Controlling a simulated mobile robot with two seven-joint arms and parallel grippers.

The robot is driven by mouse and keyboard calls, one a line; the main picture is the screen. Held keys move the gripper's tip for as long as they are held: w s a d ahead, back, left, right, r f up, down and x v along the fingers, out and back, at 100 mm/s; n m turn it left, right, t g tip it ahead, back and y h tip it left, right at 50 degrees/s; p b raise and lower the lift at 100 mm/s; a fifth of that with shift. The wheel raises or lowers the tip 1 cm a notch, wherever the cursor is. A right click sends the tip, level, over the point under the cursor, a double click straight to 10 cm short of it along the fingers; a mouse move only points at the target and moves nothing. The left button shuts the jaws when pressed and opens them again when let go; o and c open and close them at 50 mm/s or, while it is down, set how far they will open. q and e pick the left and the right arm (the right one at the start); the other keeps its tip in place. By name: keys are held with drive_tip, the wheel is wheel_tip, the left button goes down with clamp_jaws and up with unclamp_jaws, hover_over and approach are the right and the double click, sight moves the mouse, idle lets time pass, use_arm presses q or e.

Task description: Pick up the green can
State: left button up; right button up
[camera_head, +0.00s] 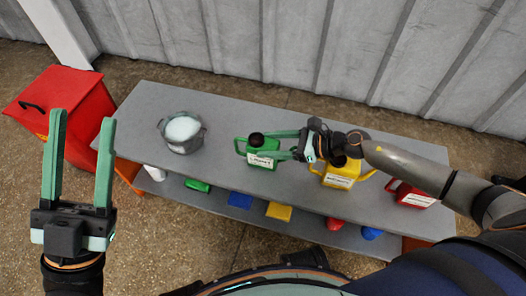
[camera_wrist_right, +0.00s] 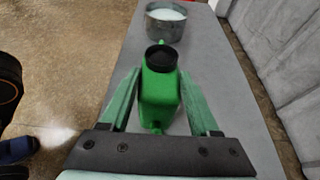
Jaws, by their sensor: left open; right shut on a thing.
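The green can (camera_head: 263,153) has a black cap and a pale label, and stands upright on the grey table top. It also shows in the right wrist view (camera_wrist_right: 159,92), between the two green fingers. My right gripper (camera_head: 278,150) reaches it from the right and is shut on it; in the right wrist view the fingers (camera_wrist_right: 160,95) lie along both sides of the can. I cannot tell whether the can is lifted off the table. My left gripper (camera_head: 82,125) is open and empty, left of the table, with its fingers pointing up in the picture.
A metal pot (camera_head: 182,134) with white contents stands left of the green can. A yellow can (camera_head: 340,174) and a red can (camera_head: 408,195) stand to the right. Several coloured items lie on the lower shelf (camera_head: 220,190). A red bin (camera_head: 68,103) stands at left; a corrugated wall is behind.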

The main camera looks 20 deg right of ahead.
clamp_jaws()
drive_tip(key=shift+r, duration=0.2)
